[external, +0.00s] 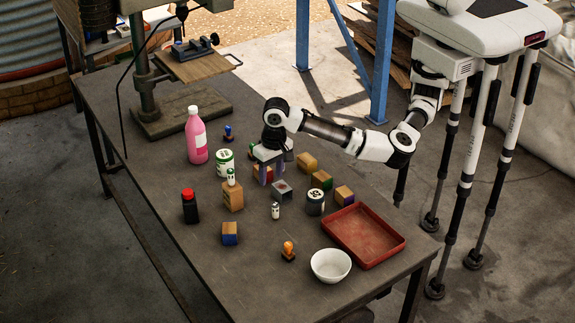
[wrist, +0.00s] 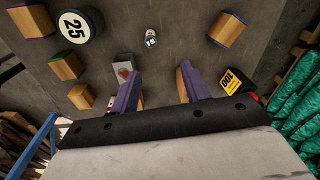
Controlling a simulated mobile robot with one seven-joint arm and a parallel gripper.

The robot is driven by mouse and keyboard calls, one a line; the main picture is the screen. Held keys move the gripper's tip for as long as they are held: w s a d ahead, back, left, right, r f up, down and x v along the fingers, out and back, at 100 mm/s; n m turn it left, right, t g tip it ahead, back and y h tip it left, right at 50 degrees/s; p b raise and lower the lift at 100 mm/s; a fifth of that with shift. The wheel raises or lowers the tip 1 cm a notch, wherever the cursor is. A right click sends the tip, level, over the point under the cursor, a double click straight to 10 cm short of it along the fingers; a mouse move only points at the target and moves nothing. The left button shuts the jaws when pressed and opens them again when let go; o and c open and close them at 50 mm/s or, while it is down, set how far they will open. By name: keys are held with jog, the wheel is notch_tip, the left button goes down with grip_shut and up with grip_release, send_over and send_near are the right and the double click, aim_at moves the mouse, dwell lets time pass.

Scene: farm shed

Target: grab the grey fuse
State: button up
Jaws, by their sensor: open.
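A small pale grey-white cylinder (external: 276,211), which looks like the fuse, stands upright on the dark workbench. It also shows near the top middle of the wrist view (wrist: 151,38). A grey block (external: 282,189) with a reddish mark sits closer to my gripper; it shows left of the fingers in the wrist view (wrist: 124,68). My gripper (external: 268,174) points down behind both, with its purple fingers apart (wrist: 160,92). Nothing is clearly held. The cylinder lies beyond the fingertips, not between them. A wooden block is partly hidden around the fingers.
A black-and-white can (external: 315,202) and several wooden blocks (external: 321,180) stand to the right. A tall wooden block (external: 232,195) is left. A red tray (external: 363,237), white bowl (external: 331,265) and orange-topped stamp (external: 288,250) are nearer the front. A pink bottle (external: 196,138) stands farther back.

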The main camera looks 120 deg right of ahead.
aim_at(275, 204)
jog(key=shift+g, duration=0.3)
jog(key=f, duration=0.5)
jog(key=a+f, duration=0.1)
jog(key=f, duration=0.2)
jog(key=shift+s+f, duration=0.3)
jog(key=shift+s, duration=0.1)
jog(key=shift+d+f+p, duration=0.2)
jog(key=shift+f+p, duration=0.1)
jog(key=shift+f, duration=1.15)
jog(key=shift+d+f+p, duration=0.15)
jog(key=shift+f+p, duration=0.1)
jog(key=shift+f, duration=1.2)
grip_shut()
